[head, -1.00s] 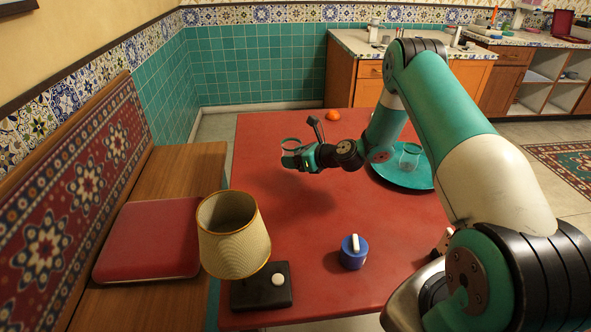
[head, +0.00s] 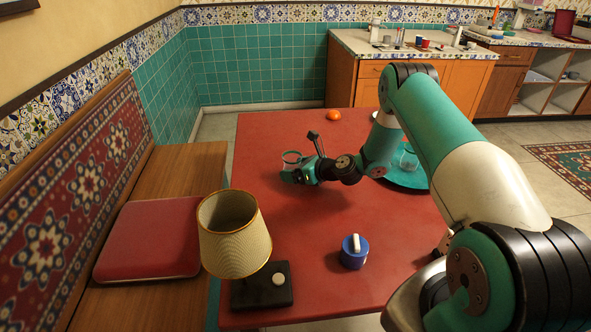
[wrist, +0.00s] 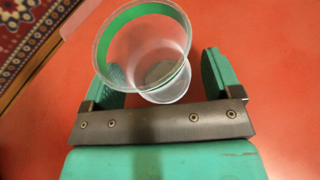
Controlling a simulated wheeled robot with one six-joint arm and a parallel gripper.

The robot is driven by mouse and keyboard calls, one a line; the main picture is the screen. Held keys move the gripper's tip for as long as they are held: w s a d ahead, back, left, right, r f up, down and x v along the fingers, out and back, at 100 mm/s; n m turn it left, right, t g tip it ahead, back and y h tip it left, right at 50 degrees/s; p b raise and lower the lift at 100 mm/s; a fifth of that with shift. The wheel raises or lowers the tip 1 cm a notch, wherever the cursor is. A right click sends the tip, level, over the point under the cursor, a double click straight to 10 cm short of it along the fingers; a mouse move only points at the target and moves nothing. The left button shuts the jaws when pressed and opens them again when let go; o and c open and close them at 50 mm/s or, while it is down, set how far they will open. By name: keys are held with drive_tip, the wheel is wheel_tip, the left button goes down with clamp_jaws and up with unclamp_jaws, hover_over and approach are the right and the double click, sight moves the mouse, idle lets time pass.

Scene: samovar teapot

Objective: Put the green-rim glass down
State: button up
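The green-rim glass (head: 291,157) is clear and stands about upright at the far left part of the red table (head: 290,235). In the wrist view the glass (wrist: 148,45) is between the two green fingers of my gripper (wrist: 162,68). A gap shows between the glass and the right finger; the left finger shows partly through the glass. My gripper (head: 295,175) is low over the table in the head view. The glass base is hidden there by the gripper, so its contact with the table cannot be told.
A teal round tray (head: 405,181) with another glass (head: 409,160) is right, partly behind my arm. An orange fruit (head: 333,115) lies at the back edge. The table's left middle is clear.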

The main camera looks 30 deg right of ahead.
drive_tip(key=shift+r, duration=0.1)
drive_tip(key=v, duration=1.1)
drive_tip(key=shift+s+r, duration=0.2)
drive_tip(key=shift+s, duration=0.1)
drive_tip(key=s+a+r+n+g+y, duration=0.1)
drive_tip(key=s+a+r+n+g, duration=0.3)
drive_tip(key=a+r+n, duration=0.5)
drive_tip(key=s+a+r+n+g+y, duration=0.1)
drive_tip(key=s+a+r+n+g, duration=0.3)
drive_tip(key=a+r+n, duration=0.55)
drive_tip(key=s+a+n, duration=0.2)
drive_tip(key=n, duration=0.1)
drive_tip(key=s+a+r+n+g+h, duration=0.1)
drive_tip(key=s+a+n, duration=0.1)
drive_tip(key=s+n, duration=0.1)
drive_tip(key=s+a+r+n+g, duration=0.1)
drive_tip(key=s+a+n, duration=0.2)
drive_tip(key=n, duration=0.1)
drive_tip(key=shift+s+a+r+h+b, duration=0.15)
drive_tip(key=shift+s+r+h+b, duration=0.05)
drive_tip(key=shift+r+h+b, duration=0.1)
drive_tip(key=s+r+n+g+h, duration=0.1)
drive_tip(key=s+r+n+h, duration=0.1)
drive_tip(key=s+n, duration=0.8)
drive_tip(key=s+r, duration=0.1)
drive_tip(key=s, duration=0.2)
drive_tip(key=shift+s+r+g+h, duration=0.15)
drive_tip(key=shift+s+g+h, duration=0.05)
drive_tip(key=shift+g+h, duration=0.2)
drive_tip(key=shift+a, duration=0.15)
